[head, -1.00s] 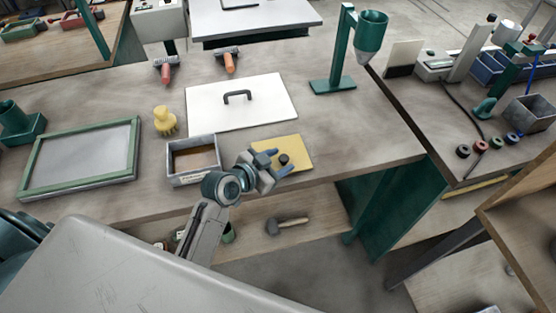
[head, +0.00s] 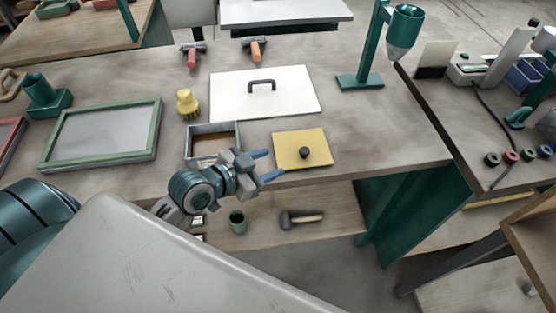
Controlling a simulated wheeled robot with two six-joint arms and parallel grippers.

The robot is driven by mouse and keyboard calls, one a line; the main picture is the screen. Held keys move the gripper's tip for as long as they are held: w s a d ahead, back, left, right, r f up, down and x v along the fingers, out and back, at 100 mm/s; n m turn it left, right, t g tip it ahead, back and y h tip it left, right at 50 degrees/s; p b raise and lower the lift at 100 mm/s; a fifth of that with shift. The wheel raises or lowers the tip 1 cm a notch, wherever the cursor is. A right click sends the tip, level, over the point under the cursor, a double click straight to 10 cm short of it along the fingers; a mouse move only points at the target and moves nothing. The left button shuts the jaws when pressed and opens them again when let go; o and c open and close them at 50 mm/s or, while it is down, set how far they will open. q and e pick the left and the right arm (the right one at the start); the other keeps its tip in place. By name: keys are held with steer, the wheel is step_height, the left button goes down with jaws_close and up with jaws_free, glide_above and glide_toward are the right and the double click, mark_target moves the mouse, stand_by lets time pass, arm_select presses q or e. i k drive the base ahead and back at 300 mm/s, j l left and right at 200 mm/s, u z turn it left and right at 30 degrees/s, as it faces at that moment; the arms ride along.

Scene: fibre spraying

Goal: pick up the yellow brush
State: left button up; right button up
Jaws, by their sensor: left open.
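The yellow brush (head: 187,104) stands on the workbench (head: 360,140), left of the white board and behind the grey box. My left gripper (head: 267,166) is open and empty, its blue fingers pointing right. It appears at the front of the bench, in front of the grey box and left of the yellow plate. It is apart from the brush, which is farther back and to the left. My right gripper does not show.
A grey box (head: 229,131) and a yellow plate with a black knob (head: 315,136) are near the bench's front edge. A white board (head: 235,103) with a handle lies behind. A green-framed screen (head: 66,158) lies left, and a green funnel stand (head: 360,82) stands right.

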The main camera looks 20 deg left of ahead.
mark_target(188, 106)
steer(key=u, duration=1.5)
